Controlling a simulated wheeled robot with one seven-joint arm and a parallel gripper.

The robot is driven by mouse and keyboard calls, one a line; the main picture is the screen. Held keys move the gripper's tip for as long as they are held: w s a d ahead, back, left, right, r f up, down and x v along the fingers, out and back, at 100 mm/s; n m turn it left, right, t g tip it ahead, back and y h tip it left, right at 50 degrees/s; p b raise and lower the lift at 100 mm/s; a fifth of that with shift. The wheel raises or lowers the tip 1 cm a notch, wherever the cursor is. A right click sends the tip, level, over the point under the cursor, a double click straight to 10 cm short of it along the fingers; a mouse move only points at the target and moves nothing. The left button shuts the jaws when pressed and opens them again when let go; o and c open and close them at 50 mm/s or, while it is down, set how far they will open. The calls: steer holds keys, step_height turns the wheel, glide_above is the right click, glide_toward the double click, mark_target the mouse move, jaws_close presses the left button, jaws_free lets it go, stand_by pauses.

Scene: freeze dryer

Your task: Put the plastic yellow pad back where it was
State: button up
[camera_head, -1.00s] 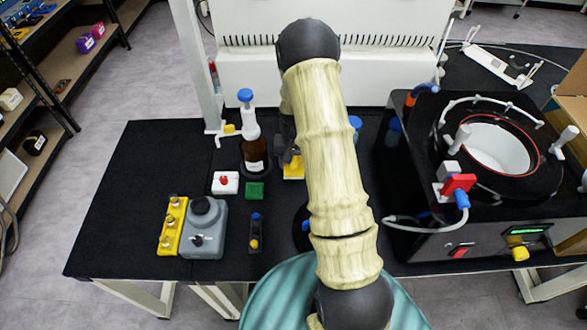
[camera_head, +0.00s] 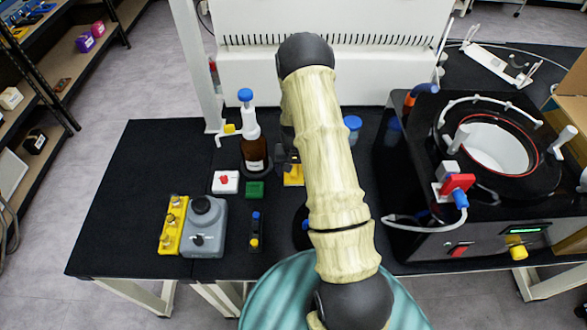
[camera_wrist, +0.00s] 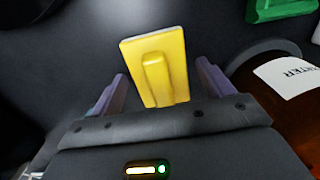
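The yellow pad (camera_wrist: 173,50), a flat plate with a raised grip, shows in the wrist view in front of my gripper (camera_wrist: 162,70). Its grip is between my two fingers, with a gap on each side. The fingers are spread and do not appear to touch it. In the head view the yellow pad (camera_head: 293,180) is on the black table, right of the green pad (camera_head: 255,189). My gripper (camera_head: 289,164) is just behind and above it, partly hidden by my arm. Whether the pad lies flat on the table is hard to tell.
A brown bottle (camera_head: 256,152) with a blue-topped dispenser stands left of my gripper. A white pad with a red grip (camera_head: 225,182) lies left of the green pad. The freeze dryer (camera_head: 470,170) stands at right. The table's left side (camera_head: 130,180) is clear.

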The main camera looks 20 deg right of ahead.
mark_target(294, 168)
steer(key=shift+r, duration=0.1)
step_height(294, 168, up, 12)
steer(key=b, duration=0.2)
stand_by(0.6)
stand_by(0.3)
steer(key=s+a+r+n+t, duration=0.1)
steer(key=s+a+r, duration=0.2)
steer(key=s, duration=0.3)
steer(key=s+a+r+n, duration=0.2)
steer(key=s+a+r, duration=0.2)
steer(key=s, duration=0.2)
steer(key=s+a+r+n+t, duration=0.1)
steer(key=s+a+r, duration=0.2)
steer(key=s, duration=0.3)
steer(key=shift+s+a+r+n+t, duration=0.15)
steer(key=shift+a+r+n+t, duration=0.2)
steer(key=shift+r, duration=0.2)
